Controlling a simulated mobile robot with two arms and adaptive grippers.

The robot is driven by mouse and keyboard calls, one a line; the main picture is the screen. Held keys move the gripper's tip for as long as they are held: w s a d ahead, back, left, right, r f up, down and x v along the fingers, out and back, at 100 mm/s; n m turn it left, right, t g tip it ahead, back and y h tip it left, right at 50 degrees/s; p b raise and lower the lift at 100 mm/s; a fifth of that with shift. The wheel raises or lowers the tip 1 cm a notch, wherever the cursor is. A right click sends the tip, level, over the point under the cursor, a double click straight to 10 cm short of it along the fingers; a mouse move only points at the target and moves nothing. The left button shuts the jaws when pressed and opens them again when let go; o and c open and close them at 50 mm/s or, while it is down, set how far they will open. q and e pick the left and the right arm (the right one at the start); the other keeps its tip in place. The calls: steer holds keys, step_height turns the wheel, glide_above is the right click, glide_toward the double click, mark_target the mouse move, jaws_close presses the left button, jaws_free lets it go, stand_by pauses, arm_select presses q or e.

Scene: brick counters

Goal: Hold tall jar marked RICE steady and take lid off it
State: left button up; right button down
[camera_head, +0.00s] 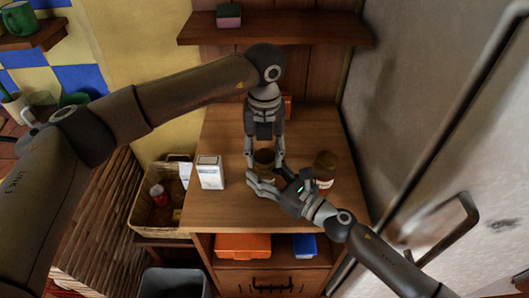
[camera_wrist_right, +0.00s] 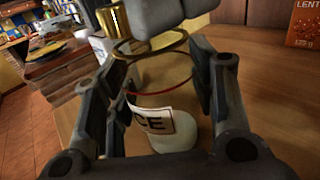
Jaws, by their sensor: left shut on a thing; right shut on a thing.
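The tall clear jar (camera_wrist_right: 176,132) stands on the wooden counter; its label reads CE at the visible end, and white contents show. My right gripper (camera_head: 266,184) is shut around the jar, with a finger on either side in the right wrist view. My left gripper (camera_head: 264,163) comes down from above and is shut on the gold-brown lid (camera_head: 264,155). In the right wrist view, the lid (camera_wrist_right: 113,17) shows beside grey fingers, above a thin round rim. The lid looks raised from the rim; the exact gap is unclear. The grippers hide most of the jar in the head view.
A brown jar (camera_head: 325,165) with a red and white label stands close to the right arm. A white box (camera_head: 210,172) stands on the left. An orange-red box (camera_wrist_right: 305,24) stands behind. A basket (camera_head: 143,213) sits left of the counter (camera_head: 220,215); the fridge is right.

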mark_target(264, 156)
arm_select(q)
steer(key=shift+r, duration=0.85)
steer(key=shift+r, duration=0.1)
steer(key=shift+r, duration=1.9)
arm_select(e)
steer(key=c, duration=0.5)
jaws_free()
steer(key=shift+c, duration=0.2)
